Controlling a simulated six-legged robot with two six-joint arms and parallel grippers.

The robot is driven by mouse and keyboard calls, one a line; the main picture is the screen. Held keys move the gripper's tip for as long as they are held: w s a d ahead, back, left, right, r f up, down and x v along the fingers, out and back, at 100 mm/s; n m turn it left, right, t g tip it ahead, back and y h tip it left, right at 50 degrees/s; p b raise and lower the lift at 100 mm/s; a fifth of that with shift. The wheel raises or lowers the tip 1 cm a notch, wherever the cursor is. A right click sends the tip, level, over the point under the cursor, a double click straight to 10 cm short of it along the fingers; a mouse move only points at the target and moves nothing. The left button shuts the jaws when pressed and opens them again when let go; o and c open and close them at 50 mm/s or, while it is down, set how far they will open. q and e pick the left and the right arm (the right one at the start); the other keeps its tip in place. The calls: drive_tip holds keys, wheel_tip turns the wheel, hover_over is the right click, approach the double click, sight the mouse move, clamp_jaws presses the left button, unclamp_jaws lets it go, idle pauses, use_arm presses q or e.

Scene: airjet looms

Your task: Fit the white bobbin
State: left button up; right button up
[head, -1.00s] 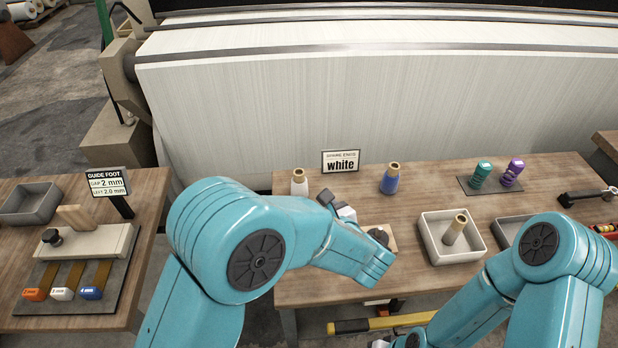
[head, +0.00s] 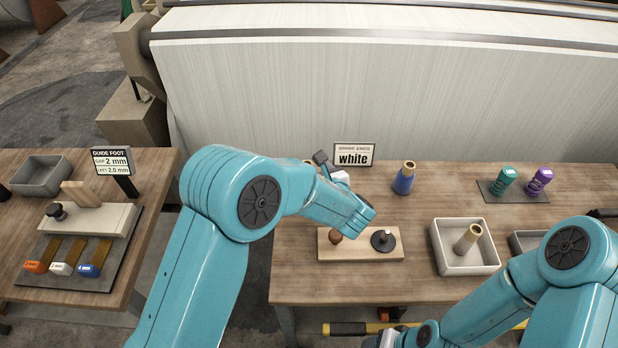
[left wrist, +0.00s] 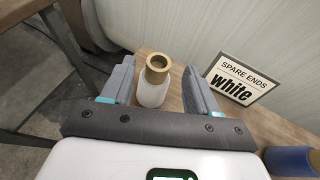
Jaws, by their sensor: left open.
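The white bobbin (left wrist: 152,92), with a tan top, stands upright on the table in the left wrist view. In the head view my left arm hides nearly all of it. My left gripper (left wrist: 158,68) is open, with its fingers on either side of the bobbin and gaps showing; I cannot tell any contact. In the head view this gripper (head: 326,166) is partly hidden behind its own arm. A sign reading "SPARE ENDS white" (head: 354,155) stands right of the bobbin. My right gripper (head: 378,341) is at the bottom edge, mostly cut off.
A wooden board (head: 360,256) with a brown knob and a dark spindle disc lies in front. A blue bobbin (head: 404,180) stands right of the sign. A pale tray (head: 440,262) holds a tan bobbin. Teal (head: 503,180) and purple (head: 539,180) spools stand on a mat.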

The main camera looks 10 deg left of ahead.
use_arm(q)
drive_tip(key=x, duration=0.5)
drive_tip(key=shift+w+a+p, duration=0.25)
drive_tip(key=shift+a+p, duration=0.05)
drive_tip(key=shift+p, duration=0.05)
drive_tip(key=shift+s+r, duration=0.1)
drive_tip(key=shift+s, duration=0.1)
drive_tip(key=shift+w, duration=0.1)
clamp_jaws()
wheel_tip(320, 180, up, 20)
idle(0.3)
